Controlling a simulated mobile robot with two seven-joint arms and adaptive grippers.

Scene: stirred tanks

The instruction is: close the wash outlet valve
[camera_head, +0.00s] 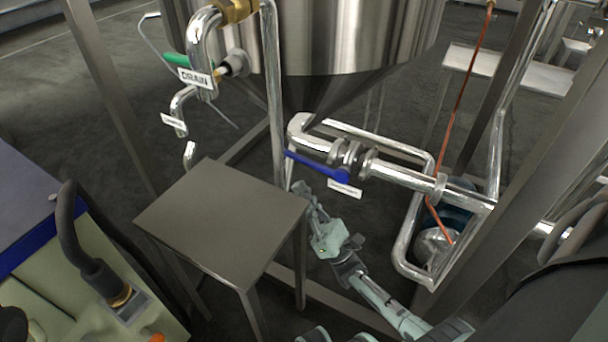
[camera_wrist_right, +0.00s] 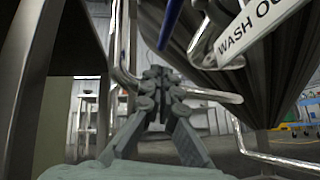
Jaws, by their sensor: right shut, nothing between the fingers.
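The wash outlet valve (camera_head: 352,160) sits in the steel pipe below the tank's cone. Its blue lever (camera_head: 312,165) points left from the valve, roughly along the pipe. A white label (camera_head: 344,187) hangs below it; in the right wrist view the label (camera_wrist_right: 250,28) reads "WASH OU", cut off by the frame edge. The blue lever (camera_wrist_right: 170,22) also shows there, above the fingers. My right gripper (camera_head: 303,190) is below the lever, near its left end, with its fingers shut and empty. In the wrist view the fingertips (camera_wrist_right: 157,76) appear apart from the lever. My left gripper is not in view.
A small steel table (camera_head: 222,220) stands just left of my right gripper. A vertical steel pipe (camera_head: 273,100) rises behind it. The drain label (camera_head: 195,78) and a green lever (camera_head: 177,61) are at upper left. Frame legs and a pipe loop (camera_head: 405,240) bound the right.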

